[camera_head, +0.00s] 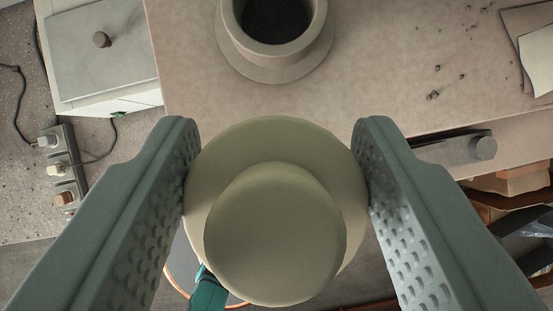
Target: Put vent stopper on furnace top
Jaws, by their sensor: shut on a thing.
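My gripper (277,190) is shut on the vent stopper (275,235), a pale olive round piece with a wide disc and a smaller rounded knob facing the camera. The two textured fingers touch the disc on its left and right sides. The furnace top (350,100) is a flat beige surface beyond the stopper. A raised round vent collar (273,64) with a dark opening stands on it at the top centre of the picture. The stopper is nearer the camera than the collar and apart from it in the picture. The stopper's underside is hidden.
A white box with a grey knobbed lid (100,50) stands at upper left. A power strip (62,170) with plugs and cords lies below it. A grey latch or handle (455,149) sits at the furnace's front edge, right. Dark chips and paper sheets (535,50) lie at upper right.

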